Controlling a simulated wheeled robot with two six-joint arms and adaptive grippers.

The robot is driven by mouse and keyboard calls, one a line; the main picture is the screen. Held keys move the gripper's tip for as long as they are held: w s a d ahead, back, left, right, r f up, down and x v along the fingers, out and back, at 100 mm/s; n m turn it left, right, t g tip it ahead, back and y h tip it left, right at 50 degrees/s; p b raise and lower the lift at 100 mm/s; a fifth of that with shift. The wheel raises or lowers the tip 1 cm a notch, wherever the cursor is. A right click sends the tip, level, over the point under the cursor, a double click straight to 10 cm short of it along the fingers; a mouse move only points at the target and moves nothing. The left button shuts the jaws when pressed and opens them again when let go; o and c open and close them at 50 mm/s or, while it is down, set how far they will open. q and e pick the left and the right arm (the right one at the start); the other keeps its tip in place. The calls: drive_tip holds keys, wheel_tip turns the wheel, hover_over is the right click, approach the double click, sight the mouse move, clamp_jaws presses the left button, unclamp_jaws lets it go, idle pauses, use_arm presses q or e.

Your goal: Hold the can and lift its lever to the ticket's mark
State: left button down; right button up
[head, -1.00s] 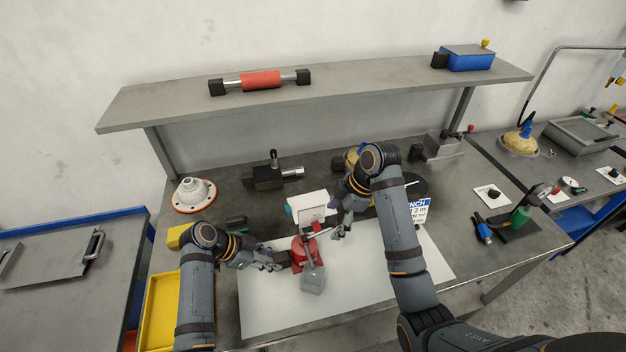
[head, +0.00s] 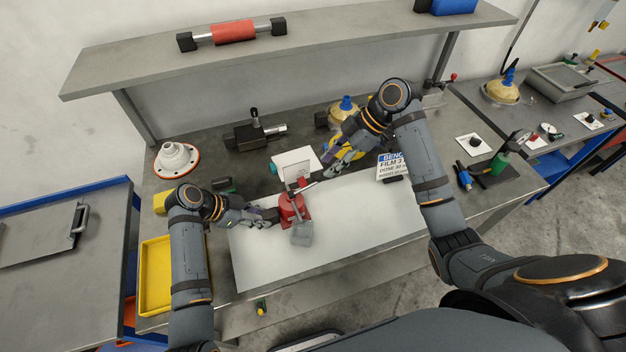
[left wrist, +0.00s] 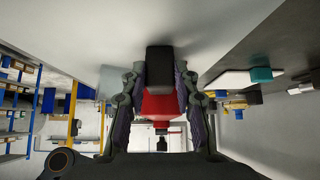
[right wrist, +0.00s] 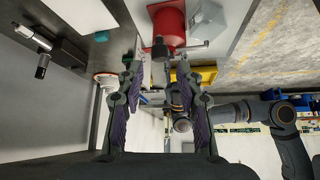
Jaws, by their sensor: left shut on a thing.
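The red can (head: 291,208) stands on the white mat, with a dark block-like grip on its left side. My left gripper (head: 270,215) is shut on that dark grip (left wrist: 160,66); the can's red body shows behind it in the left wrist view (left wrist: 160,105). A thin lever (head: 303,189) slants from the can's top up to the right. My right gripper (head: 322,180) is by the lever's end, fingers apart; a dark knob (right wrist: 160,48) shows between its fingers in the right wrist view.
A translucent grey cup (head: 301,235) stands in front of the can. A white panel (head: 296,162) stands behind it. A yellow tray (head: 155,275) lies at the left. The white mat (head: 350,225) is clear right of the can. A shelf (head: 330,45) overhangs the back.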

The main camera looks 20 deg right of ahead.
sight(317, 175)
drive_tip(key=shift+x, duration=2.3)
clamp_jaws()
drive_tip(key=shift+s+a+r+h, duration=0.1)
drive_tip(key=shift+a+r+h, duration=0.65)
drive_tip(key=shift+h, duration=0.15)
drive_tip(key=shift+d+f, duration=0.1)
drive_tip(key=shift+o, duration=1.4)
unclamp_jaws()
drive_tip(key=shift+o, duration=0.2)
